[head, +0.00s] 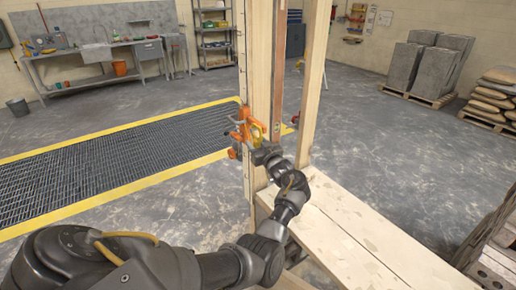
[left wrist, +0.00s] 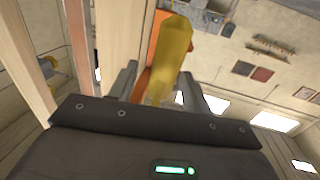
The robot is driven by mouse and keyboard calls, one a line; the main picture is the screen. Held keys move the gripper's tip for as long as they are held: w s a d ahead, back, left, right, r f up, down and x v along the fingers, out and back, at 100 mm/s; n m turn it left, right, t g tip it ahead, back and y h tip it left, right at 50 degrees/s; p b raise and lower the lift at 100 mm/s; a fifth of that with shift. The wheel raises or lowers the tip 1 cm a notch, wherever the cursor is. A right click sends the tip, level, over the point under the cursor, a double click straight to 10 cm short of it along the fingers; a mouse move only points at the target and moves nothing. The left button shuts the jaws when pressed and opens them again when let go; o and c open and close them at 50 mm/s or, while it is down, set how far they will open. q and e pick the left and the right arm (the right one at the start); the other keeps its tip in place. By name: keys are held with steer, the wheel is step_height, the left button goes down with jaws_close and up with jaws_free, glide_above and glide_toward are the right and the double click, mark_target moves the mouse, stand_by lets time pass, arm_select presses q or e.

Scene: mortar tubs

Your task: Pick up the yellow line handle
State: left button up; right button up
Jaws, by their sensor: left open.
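The yellow line handle (left wrist: 172,52) shows large in the left wrist view, in front of an orange part (left wrist: 152,50). In the head view the yellow handle (head: 257,134) is small, beside an orange clamp-like holder (head: 241,134) on the wooden post. My left gripper (head: 259,146) is right at the handle. In the left wrist view its two fingers (left wrist: 155,85) stand apart, with the handle's lower end between them. I cannot tell whether either finger touches it. My right gripper is not in view.
Upright wooden posts (head: 259,60) stand close to my left gripper. A plank platform (head: 350,240) lies below the arm at right. A yellow-edged floor grating (head: 110,160) is at left. Stacked grey blocks (head: 405,66) on a pallet stand at the back right, with open floor between.

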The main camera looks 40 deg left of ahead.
arm_select(q)
steer(key=shift+w+a+f, duration=0.1)
steer(key=shift+w+a, duration=0.05)
steer(key=shift+a, duration=0.1)
steer(key=shift+d+r, duration=0.1)
steer(key=shift+r, duration=0.15)
steer(key=shift+c, duration=0.2)
steer(key=shift+s, duration=0.25)
steer(key=shift+c, duration=2.3)
steer(key=c, duration=0.6)
steer(key=shift+o, duration=0.2)
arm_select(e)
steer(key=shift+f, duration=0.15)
